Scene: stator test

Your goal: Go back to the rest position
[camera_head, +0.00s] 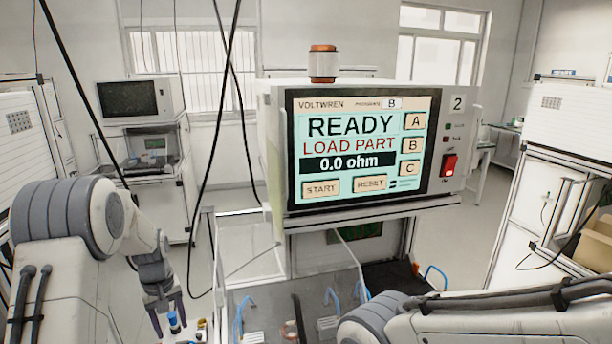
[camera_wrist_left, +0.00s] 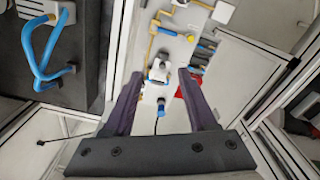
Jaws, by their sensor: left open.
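My left gripper (camera_head: 168,318) hangs low at the left of the head view, pointing down, its fingers spread. In the left wrist view the two dark fingers of the left gripper (camera_wrist_left: 158,82) are wide apart with nothing held between them. Beyond them, a small white and grey part with a blue tip (camera_wrist_left: 160,108) shows on a light surface. I cannot tell its distance from the fingers. My right arm (camera_head: 480,318) crosses the lower right of the head view, and its gripper is not in view.
A tester (camera_head: 365,145) shows "READY", "LOAD PART" and "0.0 ohm". An orange lamp (camera_head: 323,64) stands on top. Blue hooked pieces (camera_head: 436,274) rise near the dark bench below. Blue tubing (camera_wrist_left: 45,55) shows at the wrist view's left. Black cables hang between left arm and tester.

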